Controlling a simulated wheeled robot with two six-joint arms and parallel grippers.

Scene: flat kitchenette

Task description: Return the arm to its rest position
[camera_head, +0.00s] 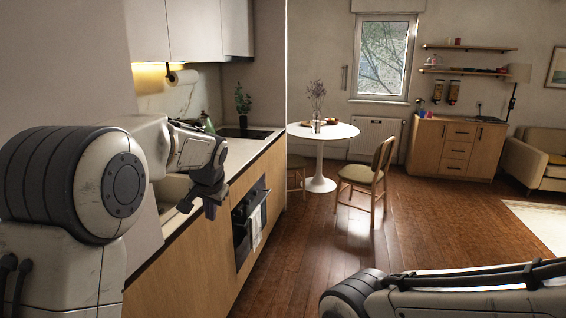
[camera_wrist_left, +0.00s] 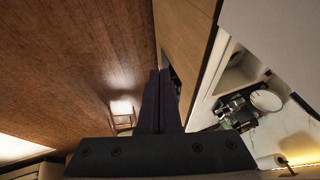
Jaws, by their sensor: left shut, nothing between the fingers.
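My left arm comes in from the left in the head view, reaching forward along the kitchen counter. Its left gripper (camera_head: 199,208) points down beside the counter's front edge, above the floor side of the cabinets. In the left wrist view the two dark fingers (camera_wrist_left: 160,78) lie together, shut with nothing between them. My right arm shows only as a link across the bottom right of the head view; its gripper is out of the picture.
The counter (camera_head: 252,146) with wooden cabinet fronts and an oven (camera_head: 243,226) runs close to the left gripper. A towel (camera_head: 256,228) hangs on the oven. A round white table (camera_head: 338,131) and a chair (camera_head: 371,172) stand farther off. The wooden floor (camera_head: 300,240) between is clear.

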